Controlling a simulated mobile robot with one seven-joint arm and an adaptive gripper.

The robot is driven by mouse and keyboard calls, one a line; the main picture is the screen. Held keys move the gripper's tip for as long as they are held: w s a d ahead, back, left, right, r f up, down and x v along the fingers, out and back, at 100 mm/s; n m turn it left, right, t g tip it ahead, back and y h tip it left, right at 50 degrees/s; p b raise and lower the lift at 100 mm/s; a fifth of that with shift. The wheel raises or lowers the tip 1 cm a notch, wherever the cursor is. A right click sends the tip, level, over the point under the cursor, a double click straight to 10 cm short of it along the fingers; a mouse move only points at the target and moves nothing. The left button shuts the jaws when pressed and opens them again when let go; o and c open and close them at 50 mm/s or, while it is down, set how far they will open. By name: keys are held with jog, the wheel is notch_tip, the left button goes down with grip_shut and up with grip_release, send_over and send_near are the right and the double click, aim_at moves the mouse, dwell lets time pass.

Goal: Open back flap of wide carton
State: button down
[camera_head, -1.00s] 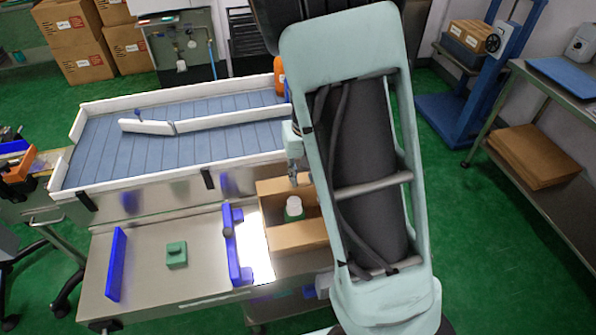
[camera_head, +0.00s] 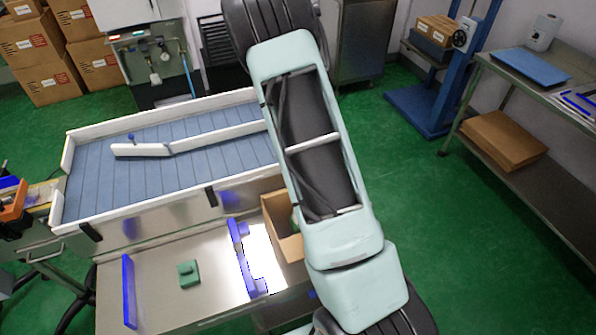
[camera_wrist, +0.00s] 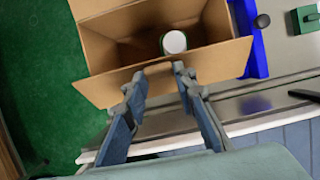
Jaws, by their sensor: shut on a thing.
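The open cardboard carton (camera_head: 289,245) stands at the right end of the steel bench, partly hidden by my arm in the head view. In the wrist view the carton (camera_wrist: 103,50) is seen from above, with its back flap (camera_wrist: 218,62) slanting outward on the side nearest my wrist. A bottle with a white cap (camera_wrist: 174,42) stands inside. My gripper (camera_wrist: 160,71) is at the middle of the back flap, its fingers closed on the flap's edge. The exact contact is hard to see. In the head view my gripper is hidden behind my arm.
A blue guide (camera_head: 241,258) stands close to the carton's left side, and a small green block (camera_head: 188,273) sits farther left on the bench. The white-railed conveyor (camera_head: 190,160) runs behind. Open green floor lies to the right of the carton.

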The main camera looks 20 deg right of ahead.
jog(key=shift+w+r+g+p, duration=0.1)
jog(key=shift+w+g+p, duration=0.2)
jog(key=shift+w+g, duration=0.5)
jog(key=shift+w+g+p, duration=0.25)
jog(key=shift+w+g, duration=0.2)
jog(key=shift+g, duration=0.65)
jog(key=c, duration=1.6)
grip_release()
jog(key=shift+w+r, duration=0.1)
jog(key=shift+w, duration=0.05)
jog(key=shift+v, duration=3.6)
jog(key=shift+w, duration=0.1)
